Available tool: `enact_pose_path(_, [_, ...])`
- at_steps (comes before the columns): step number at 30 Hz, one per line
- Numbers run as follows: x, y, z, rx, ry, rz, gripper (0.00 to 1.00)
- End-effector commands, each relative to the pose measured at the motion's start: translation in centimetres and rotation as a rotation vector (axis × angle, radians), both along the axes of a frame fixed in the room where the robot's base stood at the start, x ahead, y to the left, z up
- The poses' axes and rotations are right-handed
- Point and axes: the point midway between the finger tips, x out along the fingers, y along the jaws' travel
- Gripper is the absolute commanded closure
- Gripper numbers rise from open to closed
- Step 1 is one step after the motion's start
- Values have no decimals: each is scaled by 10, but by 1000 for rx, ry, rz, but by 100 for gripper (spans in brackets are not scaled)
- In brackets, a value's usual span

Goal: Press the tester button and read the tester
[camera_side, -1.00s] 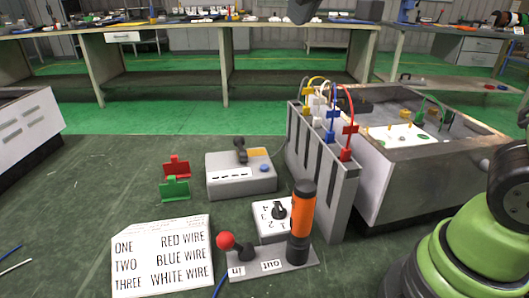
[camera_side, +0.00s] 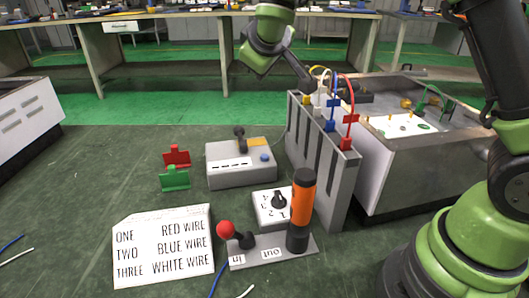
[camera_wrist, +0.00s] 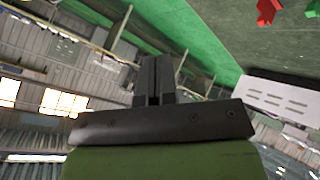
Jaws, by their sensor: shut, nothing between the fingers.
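A grey tester box (camera_side: 240,171) stands on the green floor surface in the middle of the side view. It has a blue button (camera_side: 264,157), a dark upright handle (camera_side: 239,139), a white strip and a yellow-orange patch on top. My gripper (camera_side: 306,84) is up and to the right of the box, by the wires at the top of a grey slotted rack (camera_side: 333,190), apart from the button. In the wrist view my gripper (camera_wrist: 155,65) shows its dark fingers together and empty. The tester is not seen in the wrist view.
Red (camera_side: 177,156) and green (camera_side: 174,178) clips lie left of the tester. A dial box (camera_side: 262,212), an orange cylinder (camera_side: 302,205), a red-ball lever (camera_side: 225,229) and a wire-list sign (camera_side: 150,258) are in front. A grey bin (camera_side: 385,195) stands right.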

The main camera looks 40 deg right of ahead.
Motion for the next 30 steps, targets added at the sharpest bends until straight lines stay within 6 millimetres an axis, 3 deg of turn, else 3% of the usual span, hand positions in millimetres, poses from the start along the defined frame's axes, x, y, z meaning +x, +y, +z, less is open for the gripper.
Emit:
enact_pose_path(3, [-1,0,-36,-2,13,4,100])
enact_pose_path(10, [-1,0,-79,0,6,1,100])
enact_pose_path(30, [0,0,-98,1,3,-3,100])
